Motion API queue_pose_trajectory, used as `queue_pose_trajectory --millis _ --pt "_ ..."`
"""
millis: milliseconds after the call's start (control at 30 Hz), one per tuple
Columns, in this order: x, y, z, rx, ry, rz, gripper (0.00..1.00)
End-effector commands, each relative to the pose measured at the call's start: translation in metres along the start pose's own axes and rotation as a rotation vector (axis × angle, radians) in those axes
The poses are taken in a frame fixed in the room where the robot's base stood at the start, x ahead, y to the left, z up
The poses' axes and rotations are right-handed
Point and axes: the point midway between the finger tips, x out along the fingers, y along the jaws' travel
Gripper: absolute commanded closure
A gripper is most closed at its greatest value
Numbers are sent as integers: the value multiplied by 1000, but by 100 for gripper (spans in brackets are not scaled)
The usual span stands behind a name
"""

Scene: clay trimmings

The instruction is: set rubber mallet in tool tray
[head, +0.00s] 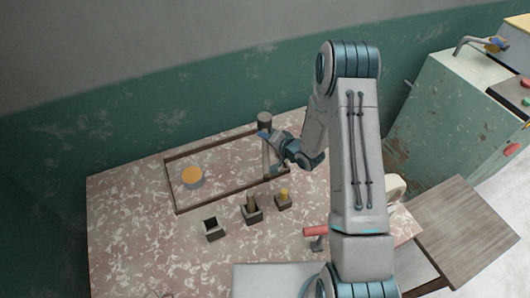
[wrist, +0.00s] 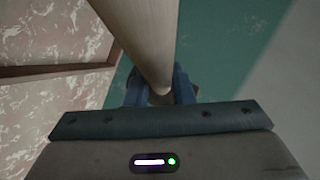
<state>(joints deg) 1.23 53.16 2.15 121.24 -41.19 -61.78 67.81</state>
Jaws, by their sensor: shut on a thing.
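The rubber mallet has a dark grey head (head: 265,120) and a pale handle (head: 266,163). It is held roughly upright, head up, in the head view. My gripper (head: 266,138) is shut on the handle below the head. A shallow brown-rimmed frame, which looks like the tool tray (head: 168,185), lies on the table. The mallet appears at its right end; its height above it is hard to tell.
An orange-topped round tub (head: 192,177) sits inside the frame at the left. In front stand small dark holders: an empty-looking one (head: 214,230), one with a brown piece (head: 252,211) and one with a yellow piece (head: 284,199). A red-handled tool (head: 316,231) lies nearer my arm.

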Motion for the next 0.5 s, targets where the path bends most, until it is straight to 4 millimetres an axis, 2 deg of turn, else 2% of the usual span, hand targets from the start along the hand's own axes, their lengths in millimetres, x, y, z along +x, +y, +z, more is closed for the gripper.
queue_pose_trajectory --millis 33,233,500 --pt "6 11 6 -1 -1 -3 100" --pt "19 36 19 -2 -2 -4 100" --pt "24 46 24 -3 -3 -4 100"
